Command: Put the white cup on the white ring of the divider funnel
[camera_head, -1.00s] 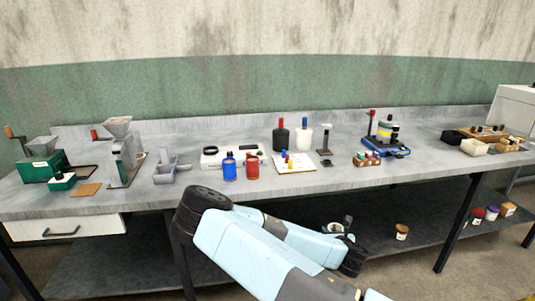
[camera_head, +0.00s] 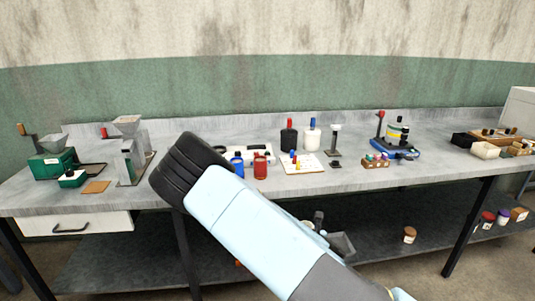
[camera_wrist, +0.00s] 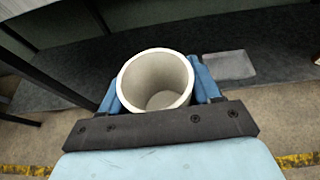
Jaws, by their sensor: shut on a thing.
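The white cup (camera_wrist: 150,98) stands mouth up in the wrist view and looks empty inside. My gripper (camera_wrist: 157,90) is shut on it, with blue fingers at its left and right sides. In the head view my gripper and the cup (camera_head: 307,225) are low, in front of the bench's lower shelf and partly hidden by my arm. On the bench top, a grey device with a hopper (camera_head: 127,124) stands at left and a small post stand with a pale top (camera_head: 335,128) stands right of centre. I cannot make out which carries the white ring.
The bench (camera_head: 225,200) edge lies above the cup's level. Blue and red jars (camera_head: 260,168), bottles and a white board (camera_head: 302,164) stand mid-bench. A bench leg (camera_wrist: 45,75) is at left.

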